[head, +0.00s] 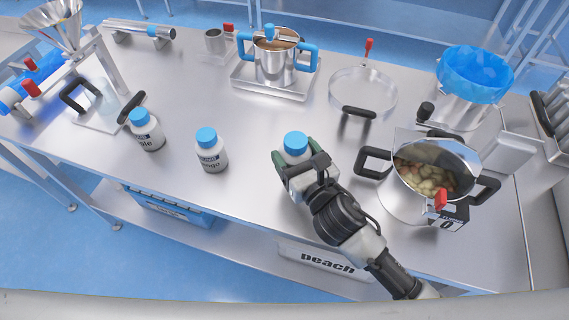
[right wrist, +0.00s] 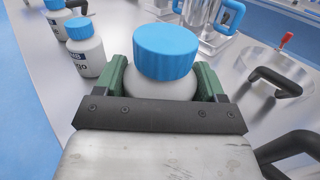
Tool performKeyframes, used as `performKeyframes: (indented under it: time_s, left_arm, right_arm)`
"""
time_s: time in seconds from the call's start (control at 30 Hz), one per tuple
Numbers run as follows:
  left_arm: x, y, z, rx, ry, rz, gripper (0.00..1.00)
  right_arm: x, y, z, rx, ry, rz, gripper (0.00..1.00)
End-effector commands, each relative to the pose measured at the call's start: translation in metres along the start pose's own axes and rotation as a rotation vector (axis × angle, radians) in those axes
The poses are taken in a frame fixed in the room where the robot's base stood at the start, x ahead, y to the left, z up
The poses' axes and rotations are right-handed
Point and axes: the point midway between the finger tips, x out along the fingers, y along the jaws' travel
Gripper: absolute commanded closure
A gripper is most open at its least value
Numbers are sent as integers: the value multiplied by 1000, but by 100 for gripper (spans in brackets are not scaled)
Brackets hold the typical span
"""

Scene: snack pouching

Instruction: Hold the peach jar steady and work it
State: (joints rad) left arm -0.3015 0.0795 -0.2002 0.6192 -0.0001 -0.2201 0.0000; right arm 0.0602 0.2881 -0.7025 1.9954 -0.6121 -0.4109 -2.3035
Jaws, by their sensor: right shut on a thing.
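A white jar with a blue cap (head: 295,143) stands on the steel table, and its label is hidden by my gripper. My right gripper (head: 296,165) is shut on this jar, with a green finger on each side of it. In the right wrist view the capped jar (right wrist: 165,55) sits between the green fingers (right wrist: 165,85), with its cap on and clear above them. A placard on the table's front reads "peach" (head: 328,263), below the jar. My left gripper is not in view.
Two similar blue-capped jars, one reading like "mango" (head: 211,155) and another (head: 148,135), stand to the left. A large pot with chunks inside (head: 385,198) stands close on the right. A blue-handled pot (head: 275,65) is behind. The table between the jars is clear.

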Motion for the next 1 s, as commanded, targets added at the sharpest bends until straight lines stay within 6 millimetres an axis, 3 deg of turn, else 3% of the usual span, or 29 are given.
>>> performKeyframes:
  time_s: [0.2,0.53,0.8,1.0]
  left_arm:
    - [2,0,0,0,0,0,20]
    - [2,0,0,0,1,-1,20]
    - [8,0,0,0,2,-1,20]
    - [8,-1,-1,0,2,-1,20]
  right_arm:
    - [21,13,-13,0,-4,0,96]
    - [22,13,-16,-1,-2,0,96]
    - [21,14,-52,1,0,-1,96]
    - [21,14,-55,-1,-2,1,96]
